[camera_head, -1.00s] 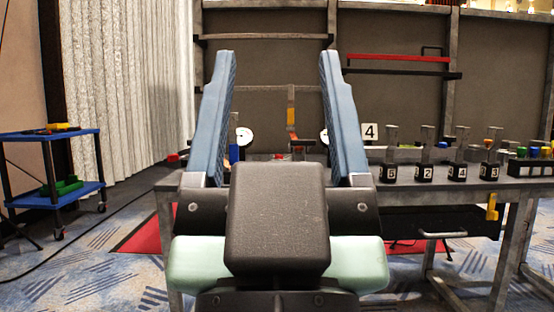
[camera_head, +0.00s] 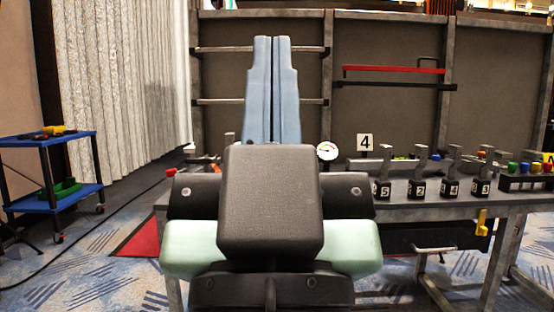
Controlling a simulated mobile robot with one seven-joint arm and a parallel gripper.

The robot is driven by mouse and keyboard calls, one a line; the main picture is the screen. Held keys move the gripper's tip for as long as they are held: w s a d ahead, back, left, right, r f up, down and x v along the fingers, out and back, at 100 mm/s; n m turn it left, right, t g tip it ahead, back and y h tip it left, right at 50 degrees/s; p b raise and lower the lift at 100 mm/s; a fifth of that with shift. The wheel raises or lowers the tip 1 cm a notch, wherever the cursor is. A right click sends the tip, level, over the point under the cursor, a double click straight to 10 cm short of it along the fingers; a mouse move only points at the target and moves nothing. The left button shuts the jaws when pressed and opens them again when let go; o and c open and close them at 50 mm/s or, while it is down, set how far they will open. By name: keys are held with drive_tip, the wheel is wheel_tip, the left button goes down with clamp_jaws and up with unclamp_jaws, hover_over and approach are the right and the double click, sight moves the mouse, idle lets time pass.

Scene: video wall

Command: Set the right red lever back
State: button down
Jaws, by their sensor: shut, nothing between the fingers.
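My gripper (camera_head: 272,42) stands in the middle of the view with its two long blue fingers together, tips pointing up and away from me. Nothing shows between them. The fingers and my dark wrist block hide the middle of the workbench (camera_head: 410,198). I cannot make out the right red lever; that part of the bench is behind my gripper. A small red piece (camera_head: 205,159) shows at the bench's left end, but I cannot tell what it is. A white round gauge (camera_head: 327,151) shows just right of the fingers.
Number sign 4 (camera_head: 365,142) and several numbered black blocks with grey uprights (camera_head: 419,172) stand right of my gripper. A rack with coloured knobs (camera_head: 525,176) is at the far right. A red bar (camera_head: 393,69) is on the back panel. A blue cart (camera_head: 50,143) stands left.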

wheel_tip(320, 180, up, 44)
drive_tip(key=p, duration=4.1)
drive_tip(key=shift+f, duration=0.1)
